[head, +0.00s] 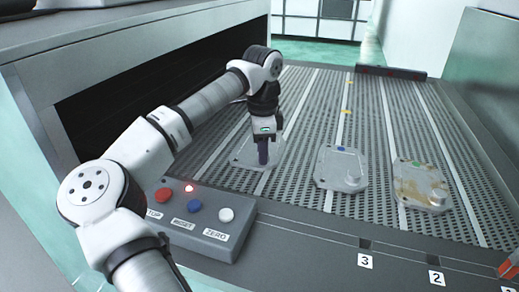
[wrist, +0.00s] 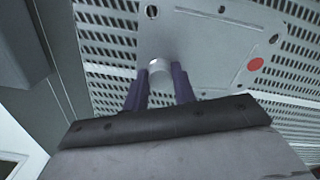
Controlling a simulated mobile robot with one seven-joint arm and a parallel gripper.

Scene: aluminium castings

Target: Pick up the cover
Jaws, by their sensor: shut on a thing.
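The cover under my gripper is a flat grey metal plate (head: 244,153), the leftmost of three on the slatted belt. In the wrist view it is a pale plate (wrist: 205,42) with holes, a red dot and a round silver knob (wrist: 159,68). My gripper (head: 263,161) points down over this cover, its dark fingers hiding part of it. In the wrist view the gripper (wrist: 160,82) is shut on the knob, one finger on each side. I cannot tell whether the cover is clear of the belt.
A grey cover with a blue dot (head: 341,170) lies right of mine; a brown-stained cover with a green mark (head: 420,185) lies farther right. A button box (head: 205,228) with a lit red light stands in front. A dark-mouthed housing (head: 130,38) is at left.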

